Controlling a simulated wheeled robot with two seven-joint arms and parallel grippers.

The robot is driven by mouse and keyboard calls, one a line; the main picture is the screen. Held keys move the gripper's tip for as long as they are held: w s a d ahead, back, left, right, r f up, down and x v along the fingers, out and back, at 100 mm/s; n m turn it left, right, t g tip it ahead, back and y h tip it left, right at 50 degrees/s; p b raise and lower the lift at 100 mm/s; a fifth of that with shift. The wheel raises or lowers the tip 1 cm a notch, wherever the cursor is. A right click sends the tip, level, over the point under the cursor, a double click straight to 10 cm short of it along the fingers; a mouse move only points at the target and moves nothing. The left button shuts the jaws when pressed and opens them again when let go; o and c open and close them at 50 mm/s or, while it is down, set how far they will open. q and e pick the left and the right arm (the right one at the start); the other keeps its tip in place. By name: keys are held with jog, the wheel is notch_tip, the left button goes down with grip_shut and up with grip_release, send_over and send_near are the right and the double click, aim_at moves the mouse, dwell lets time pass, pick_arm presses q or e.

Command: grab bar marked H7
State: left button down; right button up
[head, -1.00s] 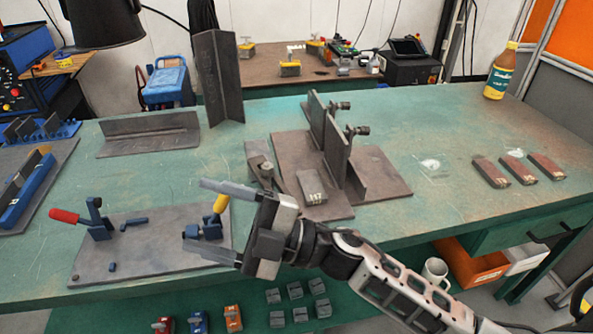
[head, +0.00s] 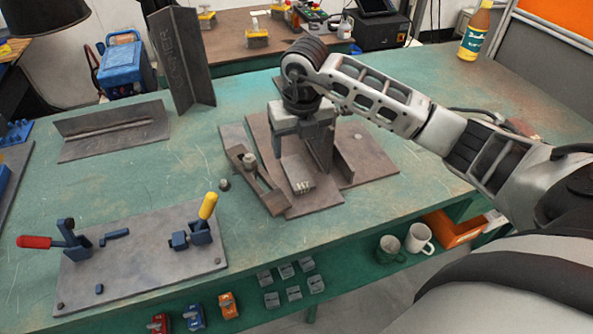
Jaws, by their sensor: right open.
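The dark steel bar (head: 299,175), whose end marking looks like H7, lies on the brown fixture plate (head: 370,160) near the middle of the bench. My right gripper (head: 299,142) points down over the far end of this bar, its jaws open. One finger shows left of the bar and the other is at the right, close to the upright plate. I cannot tell whether the fingers touch the bar. The gripper and wrist hide much of the upright plates and their clamps. My left gripper is not in view.
A slotted clamp strap (head: 255,182) lies just left of the bar. A plate with red and yellow handled toggle clamps (head: 145,255) is at front left. A tall angle piece (head: 180,60) stands behind.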

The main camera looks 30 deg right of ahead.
aim_at(297, 171)
jog(key=f, duration=0.3)
jog(key=w+f, duration=0.1)
jog(key=f, duration=0.2)
jog(key=f+p, duration=0.1)
jog(key=f, duration=0.1)
jog(key=shift+w+d+f, duration=0.15)
jog(key=shift+d+f, duration=0.2)
jog(key=shift+f, duration=0.05)
jog(key=c, duration=1.1)
jog(key=shift+r, duration=0.1)
grip_shut()
jog(key=shift+w, duration=0.1)
